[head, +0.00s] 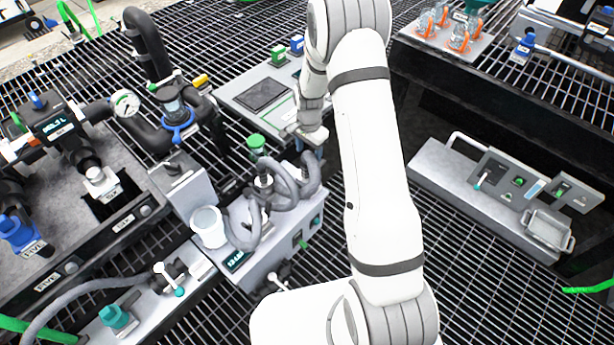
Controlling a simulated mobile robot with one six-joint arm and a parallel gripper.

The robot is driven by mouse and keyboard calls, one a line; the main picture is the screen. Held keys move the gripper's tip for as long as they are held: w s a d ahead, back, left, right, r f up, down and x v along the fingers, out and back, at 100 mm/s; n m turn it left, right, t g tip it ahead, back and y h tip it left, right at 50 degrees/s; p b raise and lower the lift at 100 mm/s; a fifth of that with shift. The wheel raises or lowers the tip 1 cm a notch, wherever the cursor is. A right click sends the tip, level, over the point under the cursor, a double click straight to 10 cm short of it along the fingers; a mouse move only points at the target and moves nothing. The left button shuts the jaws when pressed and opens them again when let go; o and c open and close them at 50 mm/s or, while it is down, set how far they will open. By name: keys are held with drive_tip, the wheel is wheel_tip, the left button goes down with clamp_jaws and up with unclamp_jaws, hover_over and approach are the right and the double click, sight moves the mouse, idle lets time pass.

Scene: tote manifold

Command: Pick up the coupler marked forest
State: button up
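No marking that reads "forest" is legible in the head view, so I cannot tell which coupler bears it. A green-capped fitting (257,142) stands upright by the grey hoses, left of my gripper. A small green block (279,58) and a small blue block (297,44) sit on the grey panel behind my wrist. A teal fitting (116,317) stands at the lower left. My gripper (312,146) points down near the right end of the hoses, apart from the green-capped fitting. Its fingers are small and partly hidden, so neither their opening nor any held thing is clear.
Looped grey hoses (283,188) and a white cup (208,226) crowd the grey box (270,255) below my gripper. Pipes with a gauge (125,103) stand left. Open grating (490,270) is at lower right.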

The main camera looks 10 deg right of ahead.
sight(306, 160)
drive_tip(key=f, duration=0.7)
drive_tip(key=shift+a+f, duration=0.15)
drive_tip(key=shift+a, duration=0.25)
clamp_jaws()
idle(0.3)
